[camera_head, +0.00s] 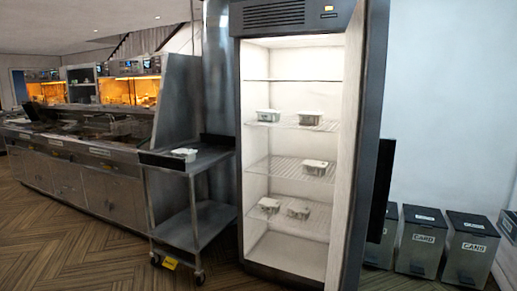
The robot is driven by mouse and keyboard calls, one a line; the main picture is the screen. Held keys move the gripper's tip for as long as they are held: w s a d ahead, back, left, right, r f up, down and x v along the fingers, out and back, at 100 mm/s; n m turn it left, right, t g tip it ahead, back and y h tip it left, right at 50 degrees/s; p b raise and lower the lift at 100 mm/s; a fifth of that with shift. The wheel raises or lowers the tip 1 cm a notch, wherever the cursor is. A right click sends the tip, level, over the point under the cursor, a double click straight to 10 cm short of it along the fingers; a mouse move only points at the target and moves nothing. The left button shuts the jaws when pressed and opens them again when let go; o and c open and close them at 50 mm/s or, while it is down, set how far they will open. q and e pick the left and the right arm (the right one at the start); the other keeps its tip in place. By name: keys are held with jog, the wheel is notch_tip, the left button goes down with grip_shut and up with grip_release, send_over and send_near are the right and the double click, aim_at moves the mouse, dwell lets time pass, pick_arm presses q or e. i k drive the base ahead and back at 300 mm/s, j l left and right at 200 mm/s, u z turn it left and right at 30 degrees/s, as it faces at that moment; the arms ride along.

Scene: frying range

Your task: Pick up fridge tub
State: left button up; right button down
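A tall fridge (255,150) stands in the middle with its door (360,150) open to the right. Several small pale tubs sit on its wire shelves. Two tubs are on the upper of these shelves, a left one (268,115) and a right one (310,118). One tub (315,167) is on the shelf below, toward the right. Two more are on the low shelf, a left one (268,205) and a right one (298,210). Another tub (184,153) lies on the trolley left of the fridge. Neither of my grippers is in view.
A steel two-tier trolley (190,215) on castors stands left of the fridge. A frying range counter (75,180) runs along the left. Several dark bins (420,240) marked "CANS" stand right of the fridge. Wooden floor (90,260) in front is clear.

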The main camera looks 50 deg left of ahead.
aim_at(190, 159)
jog(key=u, duration=1.45)
